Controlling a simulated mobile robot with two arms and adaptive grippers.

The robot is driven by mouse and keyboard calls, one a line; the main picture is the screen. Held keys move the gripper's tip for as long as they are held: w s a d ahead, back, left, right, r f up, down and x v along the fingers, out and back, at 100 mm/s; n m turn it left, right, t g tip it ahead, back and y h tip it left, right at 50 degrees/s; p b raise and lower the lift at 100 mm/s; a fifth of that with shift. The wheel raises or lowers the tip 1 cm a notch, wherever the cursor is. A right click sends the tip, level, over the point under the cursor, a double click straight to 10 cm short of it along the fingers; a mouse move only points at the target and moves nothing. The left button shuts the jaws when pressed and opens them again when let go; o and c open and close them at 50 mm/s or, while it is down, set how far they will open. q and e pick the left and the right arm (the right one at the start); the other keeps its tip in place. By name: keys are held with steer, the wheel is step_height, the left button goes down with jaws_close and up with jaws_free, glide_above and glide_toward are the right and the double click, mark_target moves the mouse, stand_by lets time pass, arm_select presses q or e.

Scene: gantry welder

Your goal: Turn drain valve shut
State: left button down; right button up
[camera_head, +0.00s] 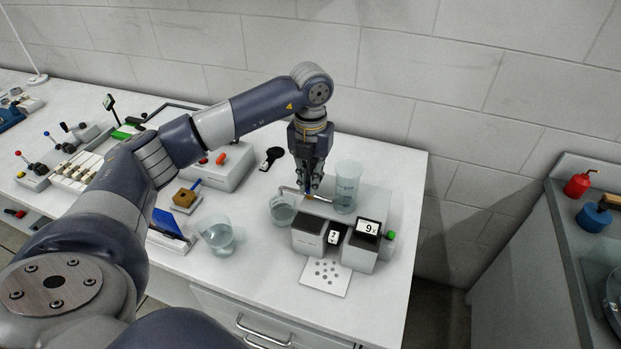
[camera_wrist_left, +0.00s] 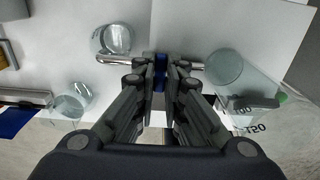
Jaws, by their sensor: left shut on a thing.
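The drain valve sits on a thin metal pipe (camera_head: 322,199) beside the clear graduated cylinder (camera_head: 346,187). My left gripper (camera_head: 308,190) points down over the pipe, and its fingers are shut on the valve's small blue handle (camera_wrist_left: 160,66). In the wrist view the pipe's spout (camera_wrist_left: 112,59) reaches left to a round glass beaker (camera_wrist_left: 113,38). That beaker also shows in the head view (camera_head: 283,210), under the spout end. The fingers hide most of the valve, and its exact angle is hard to tell. My right gripper is in neither view.
Two grey blocks (camera_head: 308,236) with number cards stand in front of the pipe. A second beaker with liquid (camera_head: 218,235) stands to the left. A white card with grey dots (camera_head: 325,277) lies at the front. A grey box (camera_head: 222,168) with an orange knob is behind left.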

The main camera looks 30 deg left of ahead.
arm_select(q)
steer(key=c, duration=1.7)
jaws_free()
steer(key=shift+w+r, duration=0.15)
steer(key=shift+r, duration=0.05)
steer(key=shift+f, duration=0.1)
step_height(320, 180, up, 12)
